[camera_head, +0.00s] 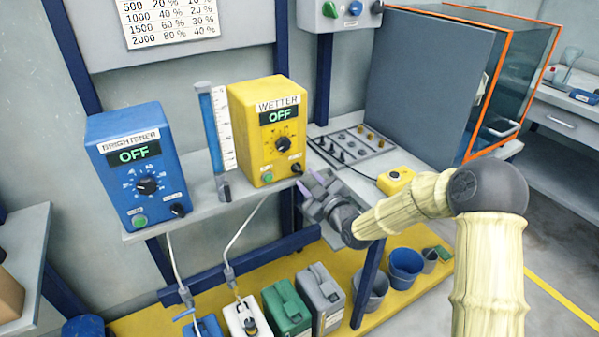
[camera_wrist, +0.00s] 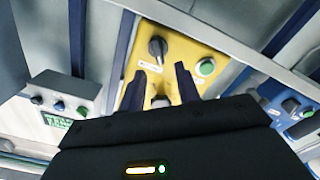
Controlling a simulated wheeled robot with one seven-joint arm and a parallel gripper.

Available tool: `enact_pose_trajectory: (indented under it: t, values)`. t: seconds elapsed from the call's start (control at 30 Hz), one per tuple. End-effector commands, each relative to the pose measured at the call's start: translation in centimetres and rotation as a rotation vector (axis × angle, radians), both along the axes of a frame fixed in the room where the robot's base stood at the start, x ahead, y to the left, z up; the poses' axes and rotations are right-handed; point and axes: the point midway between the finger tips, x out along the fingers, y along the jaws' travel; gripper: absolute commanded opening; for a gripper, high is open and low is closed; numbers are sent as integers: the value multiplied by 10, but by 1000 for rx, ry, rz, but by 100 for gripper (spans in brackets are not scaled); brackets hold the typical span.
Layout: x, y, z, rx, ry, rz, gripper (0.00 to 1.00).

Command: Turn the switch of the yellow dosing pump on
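The yellow dosing pump (camera_head: 266,130), labelled WETTER, stands on the grey shelf, and its display reads OFF. It has a large dial (camera_head: 283,144), a green button (camera_head: 267,178) at its lower left and a small black switch knob (camera_head: 296,168) at its lower right. My gripper (camera_head: 308,181) is just right of and below that knob, with its fingers apart. In the wrist view the pump appears upside down, with the black switch knob (camera_wrist: 157,48) beyond the open, empty fingertips (camera_wrist: 158,78) and the green button (camera_wrist: 205,67) to the right. I see no contact with the knob.
A blue pump (camera_head: 132,165), also reading OFF, and a clear level tube (camera_head: 215,135) stand left of the yellow pump. A panel with small knobs (camera_head: 350,145) and a yellow button box (camera_head: 396,181) lie to the right. Canisters and buckets (camera_head: 406,267) stand below.

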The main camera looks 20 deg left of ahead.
Motion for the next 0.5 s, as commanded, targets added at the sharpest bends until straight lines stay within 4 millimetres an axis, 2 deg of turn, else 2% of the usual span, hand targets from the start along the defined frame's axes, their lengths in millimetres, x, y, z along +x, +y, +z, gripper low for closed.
enact_pose_trajectory:
  t: [0.3,0.5]
  values:
    - [28,33,0,1,-1,1,33]
    - [34,39,0,-1,1,-1,33]
